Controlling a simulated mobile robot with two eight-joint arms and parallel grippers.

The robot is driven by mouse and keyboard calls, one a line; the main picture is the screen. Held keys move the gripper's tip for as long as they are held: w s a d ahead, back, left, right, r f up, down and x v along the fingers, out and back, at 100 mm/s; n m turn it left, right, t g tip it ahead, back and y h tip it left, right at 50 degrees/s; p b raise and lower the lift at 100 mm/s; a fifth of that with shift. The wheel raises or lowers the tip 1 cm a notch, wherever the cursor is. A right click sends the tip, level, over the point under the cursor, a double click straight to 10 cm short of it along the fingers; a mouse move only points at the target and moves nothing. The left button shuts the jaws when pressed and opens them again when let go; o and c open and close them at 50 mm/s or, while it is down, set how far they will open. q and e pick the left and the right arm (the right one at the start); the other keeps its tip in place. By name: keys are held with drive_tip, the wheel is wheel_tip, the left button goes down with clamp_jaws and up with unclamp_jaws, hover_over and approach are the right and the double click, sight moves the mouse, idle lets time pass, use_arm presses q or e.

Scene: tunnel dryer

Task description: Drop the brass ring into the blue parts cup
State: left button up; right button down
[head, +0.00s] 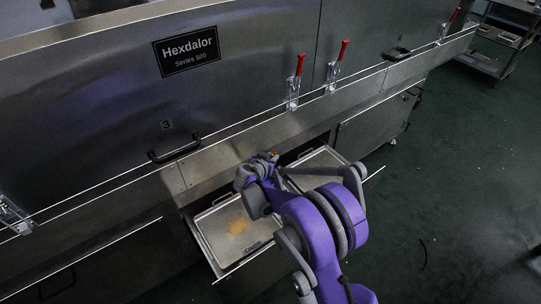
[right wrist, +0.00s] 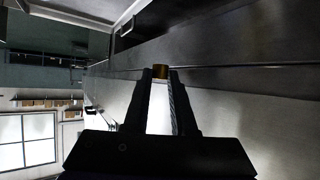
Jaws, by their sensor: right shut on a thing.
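My right gripper (head: 266,158) is over the machine's front ledge, just above the pulled-out drawer. In the right wrist view the fingers (right wrist: 160,76) are shut on the brass ring (right wrist: 160,71), a small gold-brown piece at the fingertips. In the head view a small yellowish spot shows at the gripper, too small to make out well. I do not see the blue parts cup in either view. My left gripper is not in view.
A pulled-out drawer holds a metal tray (head: 208,217) with orange-brown crumbs; another pale tray (head: 325,157) lies to its right. The steel dryer (head: 100,110) has red-handled clamps (head: 299,66) and a black handle (head: 174,148). Green floor (head: 455,180) is open at right.

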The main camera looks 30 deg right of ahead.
drive_tip(key=c, duration=0.7)
unclamp_jaws()
drive_tip(key=shift+o, duration=0.2)
drive_tip(key=shift+a+r, duration=0.1)
drive_tip(key=p+v, duration=0.2)
drive_tip(key=v, duration=0.8)
drive_tip(key=shift+s+a, duration=0.2)
drive_tip(key=shift+s, duration=0.05)
drive_tip(key=shift+r, duration=0.15)
